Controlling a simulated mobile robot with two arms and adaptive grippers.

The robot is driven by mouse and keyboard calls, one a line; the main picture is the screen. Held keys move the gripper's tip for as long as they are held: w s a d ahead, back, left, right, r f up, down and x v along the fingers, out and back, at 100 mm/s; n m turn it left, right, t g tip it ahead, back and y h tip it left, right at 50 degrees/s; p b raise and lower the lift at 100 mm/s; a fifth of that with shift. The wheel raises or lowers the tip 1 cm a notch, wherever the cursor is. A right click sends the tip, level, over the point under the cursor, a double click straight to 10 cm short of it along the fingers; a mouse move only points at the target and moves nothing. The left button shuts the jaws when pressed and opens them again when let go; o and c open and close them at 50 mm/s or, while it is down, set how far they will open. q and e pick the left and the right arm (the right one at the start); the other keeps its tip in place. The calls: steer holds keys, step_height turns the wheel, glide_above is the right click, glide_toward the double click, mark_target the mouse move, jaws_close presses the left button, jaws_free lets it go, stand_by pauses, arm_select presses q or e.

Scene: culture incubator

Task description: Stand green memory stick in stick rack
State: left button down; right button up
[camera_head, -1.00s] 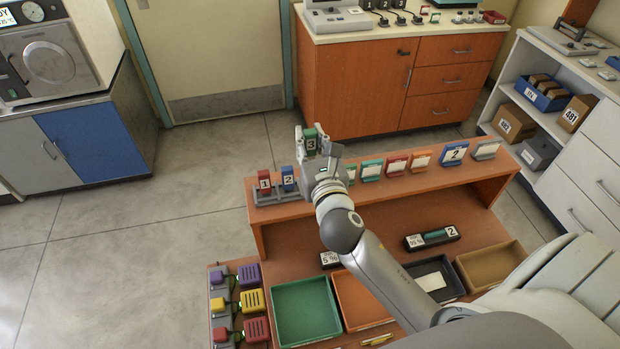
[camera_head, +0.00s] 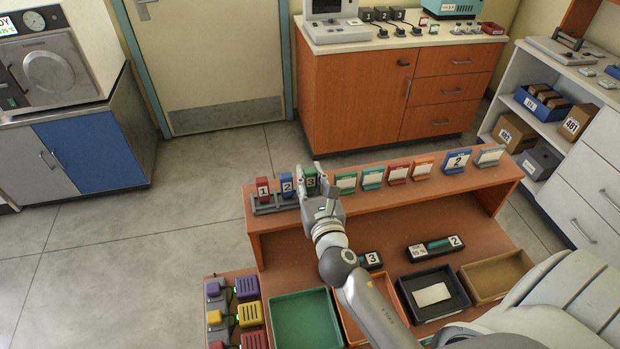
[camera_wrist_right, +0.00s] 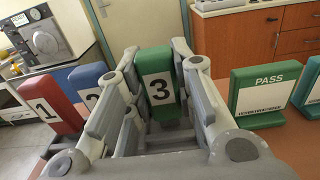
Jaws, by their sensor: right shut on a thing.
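The green memory stick (camera_head: 310,176), labelled 3, stands upright between the fingers of my right gripper (camera_head: 312,172), which is shut on it. In the right wrist view the green stick (camera_wrist_right: 157,85) sits between the fingers. It is at the right end of the grey stick rack (camera_head: 266,208), in line with the red stick (camera_head: 263,188) labelled 1 and the blue stick (camera_head: 287,184) labelled 2. Both of those stand upright in the rack. The fingers hide the green stick's lower end, so I cannot tell how deep it sits. My left gripper is not in view.
A row of coloured card stands (camera_head: 372,178) lines the shelf right of the rack, the nearest being a green PASS stand (camera_wrist_right: 262,95). Below are a green tray (camera_head: 303,318), a black tray (camera_head: 456,308) and a brown tray (camera_head: 470,283). Coloured switches (camera_head: 249,313) are at lower left.

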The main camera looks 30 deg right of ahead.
steer(key=o, duration=0.5)
steer(key=shift+f, duration=0.1)
steer(key=shift+s+a, duration=0.1)
steer(key=shift+s, duration=0.1)
steer(key=shift+b+v, duration=1.75)
steer(key=shift+v, duration=4.05)
